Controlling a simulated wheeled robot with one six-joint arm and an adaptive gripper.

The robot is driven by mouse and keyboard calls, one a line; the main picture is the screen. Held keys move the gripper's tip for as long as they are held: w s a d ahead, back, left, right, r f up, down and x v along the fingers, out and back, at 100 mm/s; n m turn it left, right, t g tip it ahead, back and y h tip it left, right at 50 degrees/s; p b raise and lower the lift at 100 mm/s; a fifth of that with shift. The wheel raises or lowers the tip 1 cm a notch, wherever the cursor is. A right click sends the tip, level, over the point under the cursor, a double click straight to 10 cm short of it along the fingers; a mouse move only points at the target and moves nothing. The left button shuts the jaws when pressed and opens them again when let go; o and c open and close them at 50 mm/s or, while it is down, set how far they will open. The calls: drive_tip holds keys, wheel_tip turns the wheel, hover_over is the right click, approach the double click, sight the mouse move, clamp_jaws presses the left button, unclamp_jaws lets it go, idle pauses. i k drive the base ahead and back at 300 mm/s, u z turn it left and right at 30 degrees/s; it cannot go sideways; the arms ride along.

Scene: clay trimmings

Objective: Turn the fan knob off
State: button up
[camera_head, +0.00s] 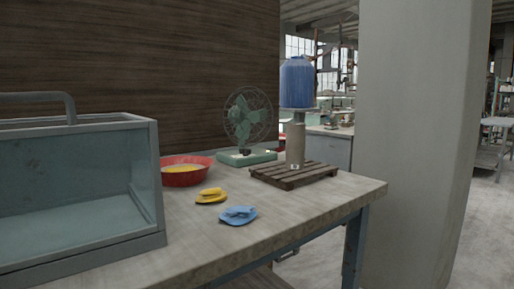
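A green desk fan (246,122) with a round wire guard stands at the back of the workbench, against the dark wood wall. Its pale green base (247,158) rests on the bench top. The fan knob is too small to make out; a small detail shows on the front of the base, but I cannot tell its setting. My gripper is not in this view.
A pillar (415,140) stands right.

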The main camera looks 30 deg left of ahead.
sight(245, 152)
drive_tip(key=i, duration=0.25)
drive_tip(key=u, duration=0.95)
